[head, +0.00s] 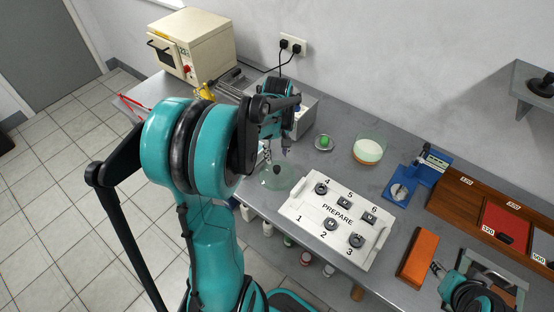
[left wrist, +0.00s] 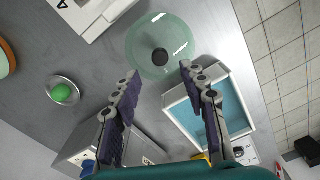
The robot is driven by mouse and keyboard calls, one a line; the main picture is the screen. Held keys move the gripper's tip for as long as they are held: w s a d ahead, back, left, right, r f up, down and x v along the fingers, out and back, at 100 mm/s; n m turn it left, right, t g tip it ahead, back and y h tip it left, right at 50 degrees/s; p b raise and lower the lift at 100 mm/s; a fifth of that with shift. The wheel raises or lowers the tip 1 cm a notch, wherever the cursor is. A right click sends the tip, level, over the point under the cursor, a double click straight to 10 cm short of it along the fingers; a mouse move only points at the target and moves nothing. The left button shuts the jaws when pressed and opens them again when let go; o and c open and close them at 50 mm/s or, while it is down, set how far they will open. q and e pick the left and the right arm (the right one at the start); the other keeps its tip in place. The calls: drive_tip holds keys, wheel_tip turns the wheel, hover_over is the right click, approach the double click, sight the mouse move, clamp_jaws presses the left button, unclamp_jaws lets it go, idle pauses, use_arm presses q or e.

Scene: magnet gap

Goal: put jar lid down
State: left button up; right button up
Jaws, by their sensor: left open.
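The jar lid (left wrist: 150,35) is a clear greenish glass disc with a black knob (left wrist: 160,57). It appears to lie flat on the grey table, knob up, beside the white board. In the head view the lid (head: 273,182) shows just below my left gripper (head: 276,150). In the left wrist view my left gripper (left wrist: 161,76) is open and empty, its fingers apart on either side below the knob, not touching it. A glass jar (head: 368,151) with pale contents stands further back right. My right gripper (head: 470,292) shows partly at the lower right; its fingers are unclear.
The white PREPARE board (head: 300,208) with numbered dark parts lies right of the lid. A small dish with a green ball (head: 324,142) is behind. A blue-lined open box (left wrist: 178,100) stands close to my left fingers. The table's front edge is near the lid.

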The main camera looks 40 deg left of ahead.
use_arm(q)
drive_tip(key=s+d+r+m+t, duration=0.3)
drive_tip(key=d+m, duration=0.3)
drive_tip(key=d, duration=0.3)
drive_tip(key=s+d+r+m+t, duration=0.4)
drive_tip(key=s+d+r+m, duration=0.2)
drive_tip(key=d, duration=0.3)
drive_tip(key=shift+s+d+r+m+p, duration=0.15)
drive_tip(key=shift+s+d+m+p, duration=0.2)
drive_tip(key=shift+m, duration=0.35)
drive_tip(key=shift+w, duration=0.1)
